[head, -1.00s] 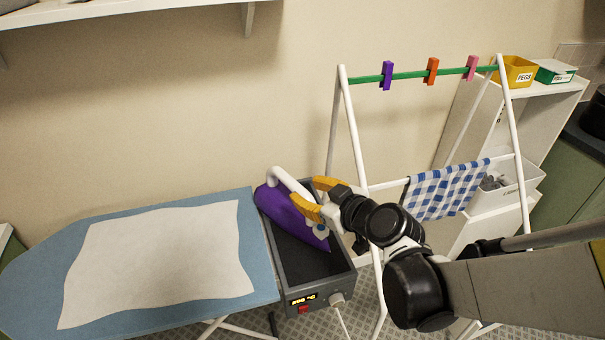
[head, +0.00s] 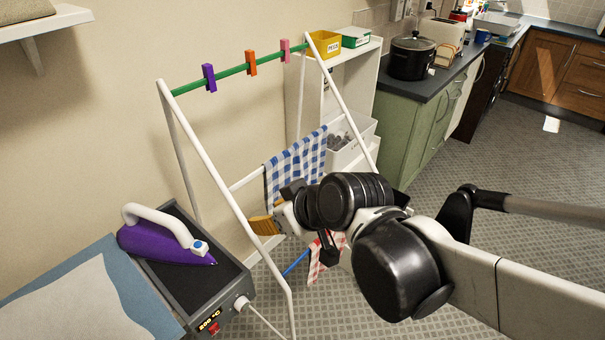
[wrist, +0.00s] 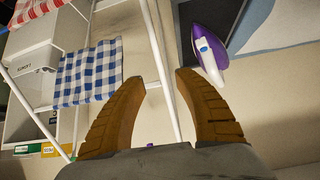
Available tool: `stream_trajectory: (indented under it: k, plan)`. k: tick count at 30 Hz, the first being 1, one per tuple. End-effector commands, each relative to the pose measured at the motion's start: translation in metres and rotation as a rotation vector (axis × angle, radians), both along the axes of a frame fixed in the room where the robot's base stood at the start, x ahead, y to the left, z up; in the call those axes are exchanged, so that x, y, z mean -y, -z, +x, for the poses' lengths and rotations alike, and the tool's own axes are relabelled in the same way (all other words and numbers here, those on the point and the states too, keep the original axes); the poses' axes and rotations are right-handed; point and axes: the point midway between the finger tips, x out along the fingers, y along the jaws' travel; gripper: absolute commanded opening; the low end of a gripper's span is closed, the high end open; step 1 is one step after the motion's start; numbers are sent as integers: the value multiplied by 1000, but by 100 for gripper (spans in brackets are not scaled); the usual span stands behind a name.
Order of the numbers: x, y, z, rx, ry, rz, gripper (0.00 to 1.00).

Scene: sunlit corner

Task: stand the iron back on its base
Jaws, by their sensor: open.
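The purple iron (head: 165,243) with a white handle lies on the dark top of its grey base (head: 240,285), toward the far left side. Its pointed tip is toward the right. The base has a lit display and a red button on its front. My gripper (head: 264,225) is to the right of the iron, apart from it, near the drying rack. In the wrist view my gripper (wrist: 160,82) is open with nothing between its two orange-brown fingers. The iron (wrist: 206,45) shows at the upper right there, beyond the fingers.
The ironing board (head: 100,295) with a pale cloth adjoins the base on the left. The white drying rack (head: 225,170) stands close to my gripper, with a blue checked towel (head: 296,165) and several pegs. A shelf (head: 345,85) and a counter (head: 420,90) are behind.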

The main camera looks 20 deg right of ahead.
Motion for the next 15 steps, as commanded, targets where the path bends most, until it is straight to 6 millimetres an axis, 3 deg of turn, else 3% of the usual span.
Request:
stream_trajectory:
  k: [1,3,6,10,15]
  plan:
    - [25,0,-15,-41,86,-14,39]
    - [55,0,-33,-94,207,-29,39]
    - [88,0,-55,-143,347,-46,39]
    - [110,-1,-72,-170,450,-54,39]
    - [116,-1,-75,-176,475,-57,39]
